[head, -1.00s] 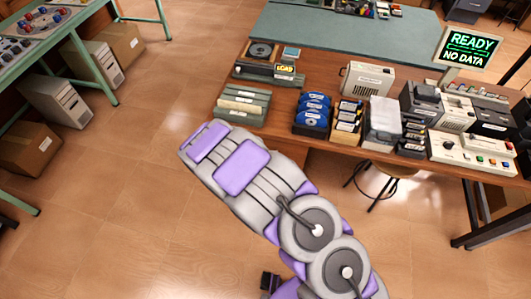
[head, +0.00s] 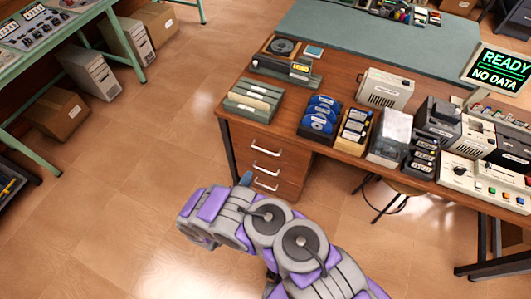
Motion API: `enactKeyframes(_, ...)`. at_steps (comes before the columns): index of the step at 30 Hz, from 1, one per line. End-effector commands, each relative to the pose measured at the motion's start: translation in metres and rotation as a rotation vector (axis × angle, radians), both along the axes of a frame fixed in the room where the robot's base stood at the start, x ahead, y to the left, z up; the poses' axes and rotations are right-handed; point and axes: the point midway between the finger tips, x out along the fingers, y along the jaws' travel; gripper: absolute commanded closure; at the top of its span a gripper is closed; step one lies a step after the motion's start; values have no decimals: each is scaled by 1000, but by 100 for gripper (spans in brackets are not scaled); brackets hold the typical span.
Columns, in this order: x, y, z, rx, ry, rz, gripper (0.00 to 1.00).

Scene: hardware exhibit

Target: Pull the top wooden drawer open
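The top wooden drawer (head: 284,146) is the uppermost of three in a pedestal under the left end of the wooden desk. It looks closed, and its silver handle (head: 265,150) shows clear of my arm. Two lower drawers (head: 259,183) with similar handles sit beneath it. My purple and grey arm reaches up from the bottom of the head view, and its far end lies in front of and left of the lowest drawer. My gripper's fingers cannot be made out there. The arm appears apart from the top handle.
The desk top (head: 226,93) holds a green file tray (head: 253,100), blue discs (head: 320,113), boxes and machines. A stool (head: 405,187) stands beneath the desk. Floor (head: 130,200) left of the pedestal is clear. Computer towers (head: 90,72) and cartons (head: 60,113) stand farther left.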

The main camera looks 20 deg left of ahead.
Motion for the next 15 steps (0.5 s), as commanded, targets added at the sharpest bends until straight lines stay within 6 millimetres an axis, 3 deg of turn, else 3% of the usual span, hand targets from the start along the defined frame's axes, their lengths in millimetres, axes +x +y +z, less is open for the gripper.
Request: enactKeyframes(15,95,-11,-22,5,2,-6,62)
